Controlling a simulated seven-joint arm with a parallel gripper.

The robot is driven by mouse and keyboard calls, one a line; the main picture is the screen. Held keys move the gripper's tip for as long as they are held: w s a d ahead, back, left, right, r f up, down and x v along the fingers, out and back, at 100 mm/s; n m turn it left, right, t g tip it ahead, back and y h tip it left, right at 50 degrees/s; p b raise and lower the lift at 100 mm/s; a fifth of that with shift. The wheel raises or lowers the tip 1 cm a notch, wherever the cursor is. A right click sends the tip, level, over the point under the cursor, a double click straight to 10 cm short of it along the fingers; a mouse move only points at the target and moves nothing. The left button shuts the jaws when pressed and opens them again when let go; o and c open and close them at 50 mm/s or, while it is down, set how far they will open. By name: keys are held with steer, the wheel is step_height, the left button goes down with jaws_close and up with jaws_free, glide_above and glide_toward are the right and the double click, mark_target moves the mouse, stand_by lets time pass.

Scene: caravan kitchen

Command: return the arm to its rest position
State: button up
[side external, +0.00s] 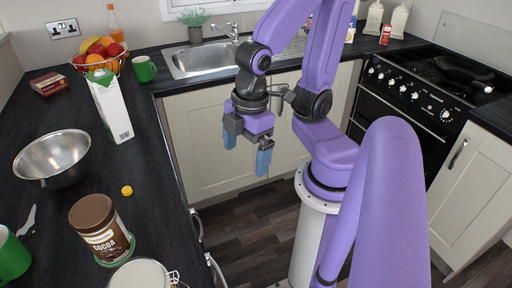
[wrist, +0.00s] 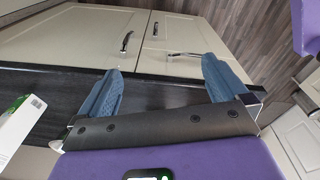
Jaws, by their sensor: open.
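My purple arm stands on a white column in the side external view, between the worktops. My gripper (side external: 248,154) hangs over the floor in front of the cream cupboard doors, with its blue fingers pointing down. In the wrist view my gripper (wrist: 165,92) shows its two blue fingers spread wide apart. Nothing is between them. The gripper is open and touches nothing that I can see.
On the left worktop (side external: 150,200) stand a white and green carton (side external: 111,107), a steel bowl (side external: 52,158), a cocoa tub (side external: 101,228), a green mug (side external: 144,69) and a fruit basket (side external: 101,58). A sink (side external: 200,60) and a stove (side external: 420,90) line the back. Open floor lies below my gripper.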

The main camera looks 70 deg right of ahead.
steer(key=shift+s+d+r+g, duration=0.15)
steer(key=shift+s+d, duration=0.1)
steer(key=shift+s, duration=0.3)
steer(key=shift+s+d+r+g, duration=0.1)
steer(key=shift+s+d+g, duration=0.1)
steer(key=shift+s, duration=0.3)
stand_by(0.5)
